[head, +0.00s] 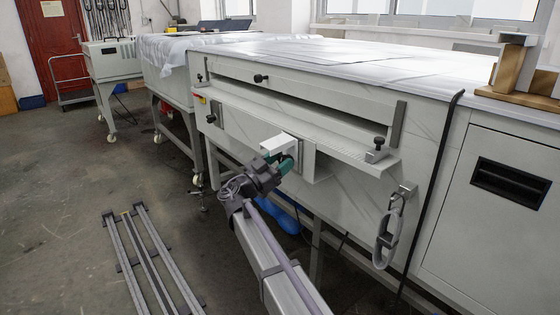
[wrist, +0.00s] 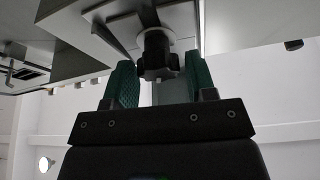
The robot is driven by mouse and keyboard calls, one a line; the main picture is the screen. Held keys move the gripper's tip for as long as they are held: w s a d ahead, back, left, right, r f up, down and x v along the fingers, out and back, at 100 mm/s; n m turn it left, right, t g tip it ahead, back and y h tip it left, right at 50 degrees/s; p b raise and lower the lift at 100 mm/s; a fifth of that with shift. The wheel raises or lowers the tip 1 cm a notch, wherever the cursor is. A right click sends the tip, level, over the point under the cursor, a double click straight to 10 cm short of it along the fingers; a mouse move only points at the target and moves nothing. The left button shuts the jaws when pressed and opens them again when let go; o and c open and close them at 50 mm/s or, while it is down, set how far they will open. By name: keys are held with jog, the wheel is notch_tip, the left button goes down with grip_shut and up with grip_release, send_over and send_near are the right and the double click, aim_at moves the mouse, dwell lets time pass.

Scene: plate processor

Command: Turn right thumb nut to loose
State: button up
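In the wrist view, a black lobed thumb nut (wrist: 158,56) with a pale washer hangs under a grey bracket. My gripper (wrist: 160,75) has green fingers, one on each side of the nut; they look open, with a gap visible at the right. In the head view my gripper (head: 282,162) is at the front of the machine, under a white block (head: 280,144), and the nut there is hidden. Another black thumb nut (head: 378,142) stands on a small bracket at the right end of the ledge. I cannot tell which one the task means.
The ledge (head: 330,152) and slotted front of the grey machine lie close to my gripper. Other black knobs sit at the slot (head: 260,78) and left side (head: 211,118). Floor rails (head: 150,255) lie left.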

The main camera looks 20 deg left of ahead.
jog(key=c, duration=0.6)
jog(key=shift+n, duration=0.3)
jog(key=n+t+y, duration=0.1)
jog(key=n, duration=0.2)
jog(key=n+y, duration=0.2)
jog(key=shift+n+t, duration=0.4)
jog(key=shift+a+n+y+p, duration=0.15)
jog(key=shift+n+y, duration=0.4)
jog(key=shift+n, duration=0.6)
jog(key=shift+d+n+y+p, duration=0.1)
jog(key=shift+n+y+p, duration=0.15)
jog(key=shift+n+y, duration=0.6)
jog(key=shift+n, duration=0.6)
jog(key=o, duration=0.9)
jog(key=b+v, duration=0.1)
jog(key=v, duration=0.4)
jog(key=b+v, duration=0.2)
jog(key=v, duration=0.3)
jog(key=shift+s+a+f, duration=0.25)
jog(key=shift+f, duration=0.1)
